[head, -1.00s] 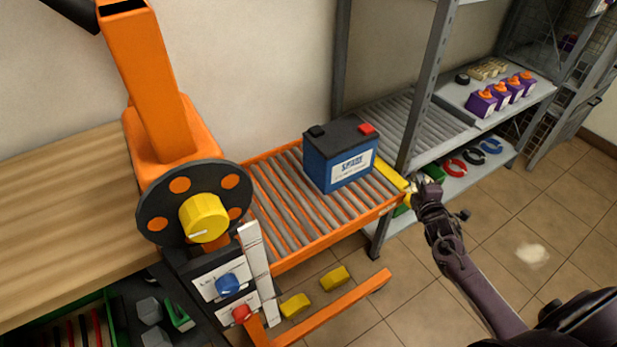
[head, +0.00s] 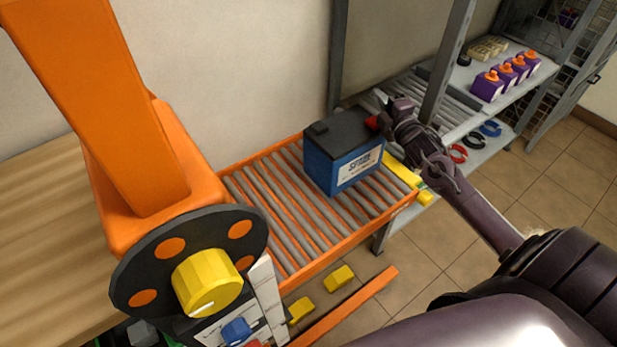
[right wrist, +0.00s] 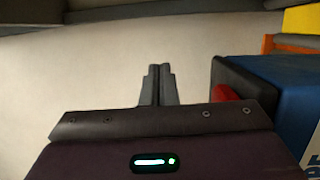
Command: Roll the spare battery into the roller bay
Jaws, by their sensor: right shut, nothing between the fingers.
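The spare battery (head: 343,152) is a blue block with a dark top, a white label and a red terminal. It sits upright on the orange-framed roller table (head: 290,205). The roller bay (head: 450,98) is the grey roller shelf behind and right of it, inside the grey rack. My right gripper (head: 388,108) is beside the battery's right side, near the red terminal. In the right wrist view its fingers (right wrist: 158,84) are together and empty, with the battery (right wrist: 270,95) to their right. Whether the gripper touches the battery I cannot tell. My left gripper is not in view.
A yellow bar (head: 402,172) lies across the table's end by the rack. A grey rack post (head: 447,62) stands close to my right arm. A large yellow knob (head: 207,283) is on the orange lift at left.

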